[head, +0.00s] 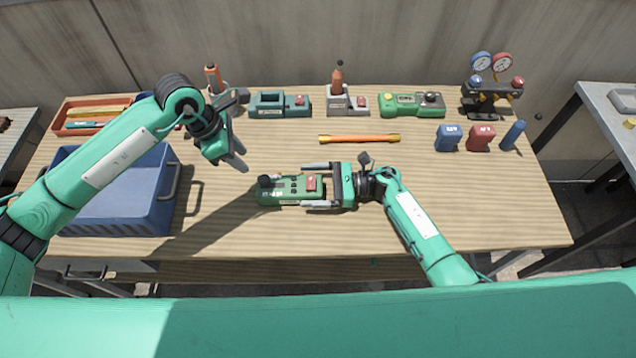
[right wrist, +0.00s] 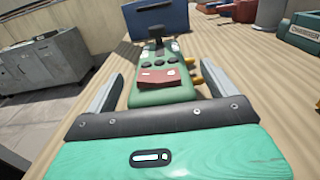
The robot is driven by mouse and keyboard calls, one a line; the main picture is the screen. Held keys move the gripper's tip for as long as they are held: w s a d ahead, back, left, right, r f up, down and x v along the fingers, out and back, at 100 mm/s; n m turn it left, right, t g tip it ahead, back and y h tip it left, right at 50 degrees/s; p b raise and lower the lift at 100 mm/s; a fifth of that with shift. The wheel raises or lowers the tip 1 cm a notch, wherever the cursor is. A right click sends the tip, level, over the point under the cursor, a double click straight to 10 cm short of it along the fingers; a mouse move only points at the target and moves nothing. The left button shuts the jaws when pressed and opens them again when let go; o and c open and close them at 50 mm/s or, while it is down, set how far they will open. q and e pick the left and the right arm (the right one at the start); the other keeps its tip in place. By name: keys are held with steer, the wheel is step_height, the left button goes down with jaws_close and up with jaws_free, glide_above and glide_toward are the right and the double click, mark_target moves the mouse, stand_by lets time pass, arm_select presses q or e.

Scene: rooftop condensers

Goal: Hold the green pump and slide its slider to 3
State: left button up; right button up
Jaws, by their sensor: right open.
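The green pump (head: 290,194) lies on the wooden table, front of centre. It has a red block (head: 311,183) on its right part, dark buttons in the middle and a black knob (head: 264,181) at its left end. Any scale numbers are too small to read. My right gripper (head: 304,185) is open, with one finger along each long side of the pump's right end. In the right wrist view the pump (right wrist: 158,96) lies between the spread fingers, with gaps visible. My left gripper (head: 242,160) is open and empty, above the table behind and left of the pump.
A blue bin (head: 118,222) stands at left, with a red tray (head: 66,130) behind it. An orange stick (head: 359,139) lies behind the pump. A green device (head: 397,111) and other units line the back edge. Blue and red blocks stand at right. The right front is clear.

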mark_target(265, 182)
steer(key=shift+c, duration=0.4)
arm_select(q)
steer(key=shift+c, duration=0.3)
arm_select(e)
steer(key=c, duration=1.4)
arm_select(q)
steer(key=c, duration=0.7)
steer(key=shift+w+a+f, duration=0.2)
steer(key=shift+a+f, duration=0.05)
steer(key=shift+a, duration=0.15)
jaws_close()
steer(key=w+a+f+m+g+h, duration=0.25)
steer(key=w+a+m+h, duration=0.2)
steer(key=a, duration=0.55)
steer(key=shift+m, duration=0.35)
steer(key=x, duration=1)
steer(key=shift+s+d+r, duration=0.25)
steer(key=shift+s, duration=0.05)
steer(key=shift+s+d+r, duration=0.1)
steer(key=shift+s+d, duration=0.05)
steer(key=shift+d, duration=0.4)
steer(key=shift+s+d, duration=0.15)
steer(key=shift+d, duration=0.4)
steer(key=shift+s+d, duration=0.15)
steer(key=shift+d, duration=0.45)
